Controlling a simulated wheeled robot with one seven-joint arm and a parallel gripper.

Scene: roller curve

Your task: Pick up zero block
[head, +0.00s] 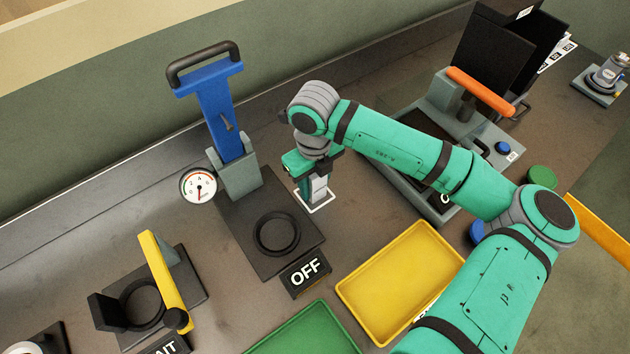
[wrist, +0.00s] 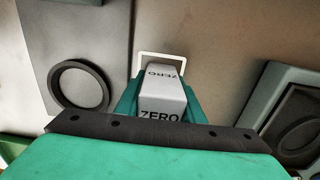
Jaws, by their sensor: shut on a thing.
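The zero block (wrist: 162,92) is a pale grey block with the word ZERO on its top and on its near face. In the wrist view it sits between the two green fingers of my gripper (wrist: 163,100), which is shut on it. In the head view the block (head: 318,188) shows below my gripper (head: 314,180), over or within a white square outline (head: 322,206) on the bench. I cannot tell whether the block touches the bench. My gripper hides part of it.
A yellow tray (head: 400,280) and a green tray (head: 305,332) lie in front. A grey fixture (head: 440,205) is close on the right.

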